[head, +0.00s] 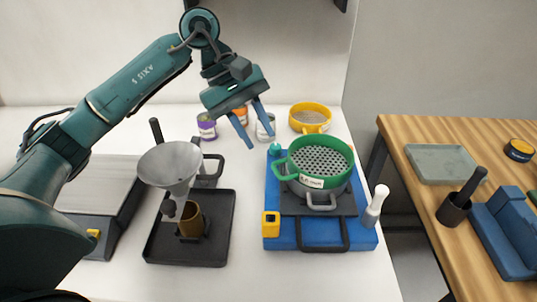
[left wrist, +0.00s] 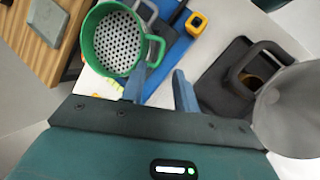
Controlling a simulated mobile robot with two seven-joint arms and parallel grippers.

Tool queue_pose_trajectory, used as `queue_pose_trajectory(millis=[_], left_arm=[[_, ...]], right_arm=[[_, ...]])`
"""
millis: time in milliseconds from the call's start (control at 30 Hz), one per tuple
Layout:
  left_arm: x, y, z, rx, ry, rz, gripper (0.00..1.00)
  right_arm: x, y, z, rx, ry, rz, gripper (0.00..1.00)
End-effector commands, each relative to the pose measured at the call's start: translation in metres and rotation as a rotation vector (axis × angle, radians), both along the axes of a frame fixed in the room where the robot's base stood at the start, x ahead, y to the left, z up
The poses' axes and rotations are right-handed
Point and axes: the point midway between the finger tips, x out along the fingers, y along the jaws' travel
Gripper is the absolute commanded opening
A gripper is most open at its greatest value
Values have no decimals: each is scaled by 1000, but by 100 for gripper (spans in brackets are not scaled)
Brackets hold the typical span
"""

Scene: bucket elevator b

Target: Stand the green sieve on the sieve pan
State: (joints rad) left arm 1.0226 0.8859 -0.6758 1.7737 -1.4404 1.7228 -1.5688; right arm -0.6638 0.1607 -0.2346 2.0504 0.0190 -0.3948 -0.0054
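The green sieve (head: 292,160) has a round rim, a perforated floor, a side handle and a white label on its front. It sits over the grey metal sieve pan (head: 320,202), whose front handle shows below it; the sieve hides most of the pan. I cannot tell whether it is fully seated. My left gripper (head: 262,141) is open and empty, up and left of the sieve. In the left wrist view its fingers (left wrist: 160,88) are apart, with the sieve (left wrist: 87,48) just beyond them and its handle near one fingertip. My right gripper is not in view.
A grey funnel (head: 168,163) stands over a black tray (head: 160,247) at left. A yellow sieve (head: 310,116) and jars stand behind. A wooden table (head: 420,225) is at right.

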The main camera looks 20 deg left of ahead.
Motion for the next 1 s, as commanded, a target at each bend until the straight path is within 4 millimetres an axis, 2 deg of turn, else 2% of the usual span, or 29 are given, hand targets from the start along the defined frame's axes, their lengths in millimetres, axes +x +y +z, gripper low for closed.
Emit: queue_pose_trajectory(millis=[100,300,1000], left_arm=[[1,9,17,-1,-3,2,30],[0,17,30,-1,1,1,30],[0,17,31,-1,1,0,30]], right_arm=[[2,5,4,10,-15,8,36],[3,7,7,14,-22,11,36],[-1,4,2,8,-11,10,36]])
